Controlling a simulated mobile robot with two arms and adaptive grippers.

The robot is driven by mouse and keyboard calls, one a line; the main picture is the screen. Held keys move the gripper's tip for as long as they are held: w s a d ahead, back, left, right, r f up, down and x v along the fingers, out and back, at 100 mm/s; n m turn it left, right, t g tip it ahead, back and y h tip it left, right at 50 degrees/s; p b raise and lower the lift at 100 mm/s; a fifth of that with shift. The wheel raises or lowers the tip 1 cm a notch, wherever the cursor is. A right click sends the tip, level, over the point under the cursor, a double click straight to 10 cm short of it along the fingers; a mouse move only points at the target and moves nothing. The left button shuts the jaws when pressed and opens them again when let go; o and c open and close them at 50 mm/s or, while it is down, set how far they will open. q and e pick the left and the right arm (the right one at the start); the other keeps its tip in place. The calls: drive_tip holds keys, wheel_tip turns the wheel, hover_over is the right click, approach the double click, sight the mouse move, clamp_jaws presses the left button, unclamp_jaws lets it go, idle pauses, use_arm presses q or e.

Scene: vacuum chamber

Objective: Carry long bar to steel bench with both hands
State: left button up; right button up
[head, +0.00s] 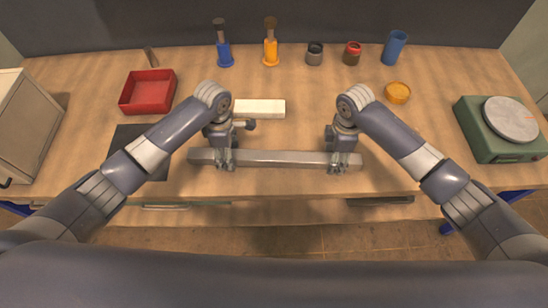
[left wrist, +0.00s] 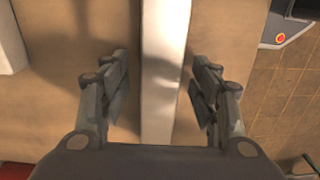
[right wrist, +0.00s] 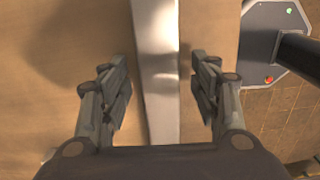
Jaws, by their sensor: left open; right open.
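The long bar (head: 280,158), grey and straight, lies left to right along the front of the wooden table. My left gripper (head: 223,164) is open over its left part. In the left wrist view, the bar (left wrist: 164,70) runs between the two spread fingers (left wrist: 159,75), with a gap on each side. My right gripper (head: 342,167) is open over its right part. In the right wrist view, the bar (right wrist: 157,70) also passes between the spread fingers (right wrist: 162,75), with gaps. No steel bench can be made out.
Several small items stand along the back. A cabinet (head: 28,120) is at left.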

use_arm(q)
drive_tip(key=shift+f, duration=0.5)
use_arm(e)
drive_tip(key=shift+f, duration=0.5)
use_arm(q)
clamp_jaws()
use_arm(e)
clamp_jaws()
use_arm(q)
drive_tip(key=shift+r, duration=0.15)
use_arm(e)
drive_tip(key=shift+r, duration=0.1)
